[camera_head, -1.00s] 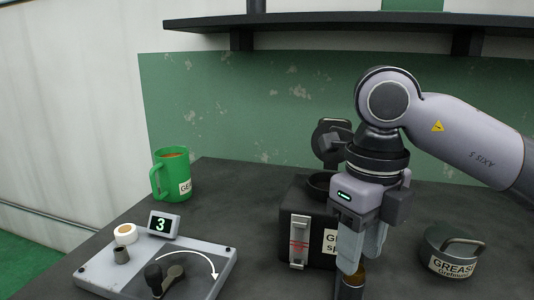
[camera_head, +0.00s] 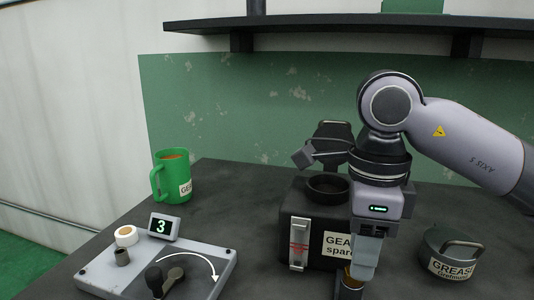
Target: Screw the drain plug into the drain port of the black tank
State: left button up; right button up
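The black tank (camera_head: 312,232) stands on the dark bench at the centre, with a sight gauge on its front and a partly covered label. My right gripper (camera_head: 353,280) points straight down in front of the tank's right part, its fingers seen nearly edge-on. A small brass-coloured piece, seemingly the drain plug (camera_head: 348,273), shows at the fingertips, and the fingers look closed on it. A dark part lies just below it. The drain port is hidden, so I cannot tell how deep the plug sits. My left gripper is out of view.
A grey panel (camera_head: 105,272) with a dark lever and a display reading 3 lies front left. A green mug (camera_head: 171,177) stands behind it. A grease tin (camera_head: 449,254) stands at right. A shelf (camera_head: 340,27) crosses above. The bench between mug and tank is clear.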

aim_at(349, 280)
jog(key=n, duration=0.6)
jog(key=shift+w+d, duration=0.1)
jog(key=n, duration=0.6)
jog(key=shift+w, duration=0.15)
jog(key=shift+f, duration=0.1)
jog(key=shift+f+b, duration=0.9)
jog(key=shift+f, duration=0.55)
jog(key=c, duration=0.7)
